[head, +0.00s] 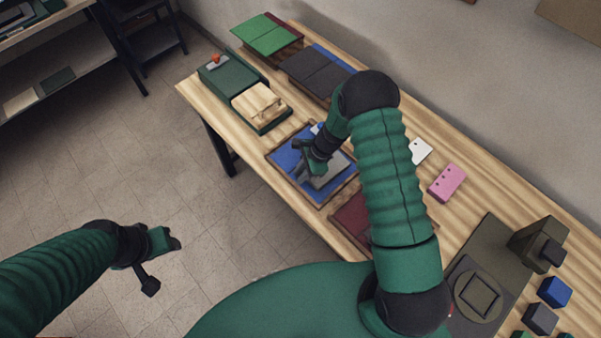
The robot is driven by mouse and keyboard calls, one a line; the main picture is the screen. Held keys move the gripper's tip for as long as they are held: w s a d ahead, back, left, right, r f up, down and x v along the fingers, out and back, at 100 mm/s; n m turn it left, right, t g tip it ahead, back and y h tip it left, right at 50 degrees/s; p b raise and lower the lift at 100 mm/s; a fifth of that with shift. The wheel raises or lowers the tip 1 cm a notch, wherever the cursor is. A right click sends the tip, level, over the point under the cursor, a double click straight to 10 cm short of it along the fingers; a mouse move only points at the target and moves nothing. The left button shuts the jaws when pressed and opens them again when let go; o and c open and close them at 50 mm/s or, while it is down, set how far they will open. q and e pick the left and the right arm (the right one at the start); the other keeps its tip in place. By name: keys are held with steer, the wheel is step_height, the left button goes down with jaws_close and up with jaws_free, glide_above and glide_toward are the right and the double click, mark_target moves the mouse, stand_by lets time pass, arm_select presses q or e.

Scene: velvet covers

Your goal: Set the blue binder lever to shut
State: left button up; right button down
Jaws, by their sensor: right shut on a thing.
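The blue binder (286,158) lies on the wooden table, a flat blue panel with a brown rim. A small blue knob (317,128) shows at its far edge, partly behind my right wrist; I cannot tell the lever's position. A grey flat piece (338,180) lies over the binder's right part. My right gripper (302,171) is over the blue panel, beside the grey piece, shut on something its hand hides.
Green (268,34) and dark (317,72) panels lie behind. A dark red panel (351,218), a pink piece (447,182) and a dark press (538,244) are to the right.

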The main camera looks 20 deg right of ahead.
steer(key=shift+s+a+f, duration=0.1)
steer(key=shift+s+f, duration=0.15)
steer(key=shift+s, duration=0.15)
steer(key=c, duration=1.2)
jaws_free()
steer(key=shift+c, duration=0.2)
steer(key=shift+w+r, duration=0.15)
steer(key=shift+d+r, duration=0.2)
steer(key=shift+r, duration=0.2)
steer(key=b+v, duration=0.1)
steer(key=v, duration=1.5)
steer(key=shift+w+f+b, duration=0.1)
steer(key=shift+b, duration=0.2)
steer(key=shift+c, duration=0.5)
